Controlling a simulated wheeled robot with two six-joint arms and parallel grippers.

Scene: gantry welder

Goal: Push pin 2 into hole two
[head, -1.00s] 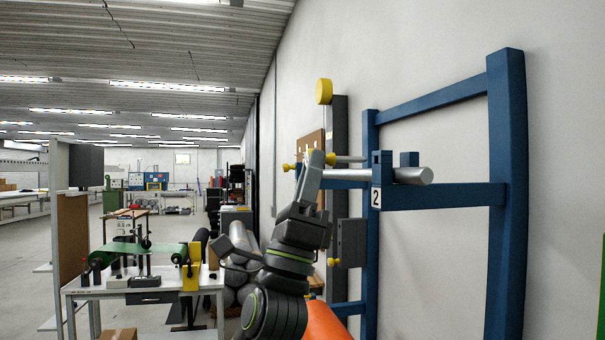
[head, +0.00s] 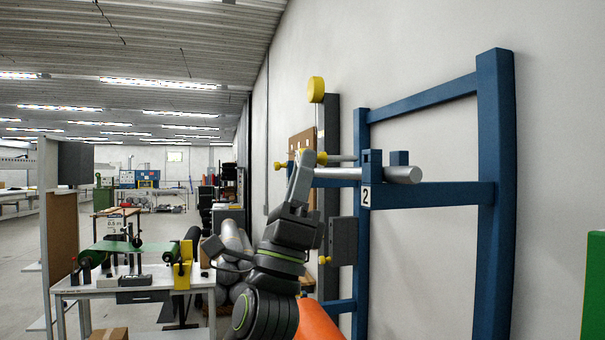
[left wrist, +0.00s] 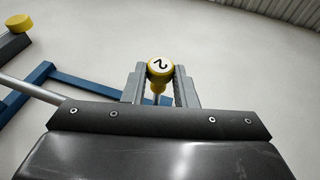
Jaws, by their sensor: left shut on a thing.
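Pin 2 has a round yellow head marked 2, seen between the two fingers in the left wrist view (left wrist: 160,68). My left gripper (head: 304,165) is shut on it. In the head view, the thin shank of pin 2 (head: 342,158) points right toward the blue upright bracket (head: 372,168) on the frame. A white plate marked 2 (head: 366,197) sits just below the bracket. Hole two itself cannot be made out, and I cannot tell whether the shank tip touches the bracket. My right gripper is not in view.
A blue frame (head: 495,150) stands by the wall, with a grey round bar (head: 402,174) along its crossbeam. A grey box (head: 343,241) hangs below. A yellow-capped post (head: 316,90) rises behind. A workbench (head: 135,290) stands at the left.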

